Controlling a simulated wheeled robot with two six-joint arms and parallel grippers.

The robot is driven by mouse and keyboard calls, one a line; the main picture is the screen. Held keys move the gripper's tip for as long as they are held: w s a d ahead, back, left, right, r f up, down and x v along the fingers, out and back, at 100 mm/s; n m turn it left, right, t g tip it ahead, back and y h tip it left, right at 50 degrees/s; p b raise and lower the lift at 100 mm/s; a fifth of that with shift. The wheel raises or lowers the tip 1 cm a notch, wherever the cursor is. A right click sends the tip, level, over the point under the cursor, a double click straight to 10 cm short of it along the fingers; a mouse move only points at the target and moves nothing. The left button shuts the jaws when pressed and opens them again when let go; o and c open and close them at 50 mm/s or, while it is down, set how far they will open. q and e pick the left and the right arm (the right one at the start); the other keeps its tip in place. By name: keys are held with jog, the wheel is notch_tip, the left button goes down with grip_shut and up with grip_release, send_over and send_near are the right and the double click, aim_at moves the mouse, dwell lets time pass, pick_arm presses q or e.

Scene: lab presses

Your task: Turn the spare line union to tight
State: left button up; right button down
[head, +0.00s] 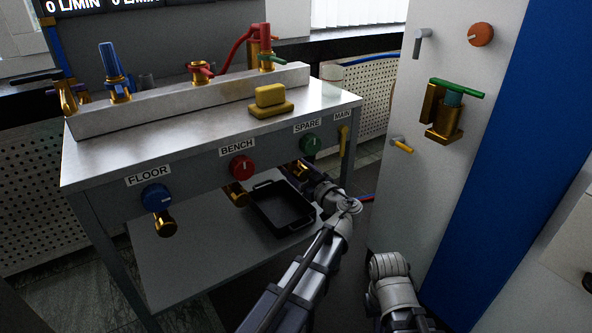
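The spare line union (299,168) is a brass fitting under the front panel of the bench, below the SPARE label (307,126) and its green knob (311,144). Only part of it shows; my gripper covers the rest. My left gripper (302,176) reaches up and left to this union, with its dark fingers at the brass. I cannot tell whether the fingers are closed on it or only around it. My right arm shows at the lower right, but its gripper cannot be made out.
A black tray (283,207) sits on the lower shelf (205,255), just left of my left wrist. Brass unions hang under the FLOOR knob (156,197) and BENCH knob (241,167). A yellow block (270,101) lies on top. A white cabinet (400,190) stands at right.

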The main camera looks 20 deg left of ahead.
aim_at(305, 176)
pick_arm(q)
grip_shut()
jog(key=shift+m, duration=2.1)
jog(key=shift+o, duration=1.7)
grip_release()
jog(key=v, duration=0.8)
jog(key=shift+a, duration=0.1)
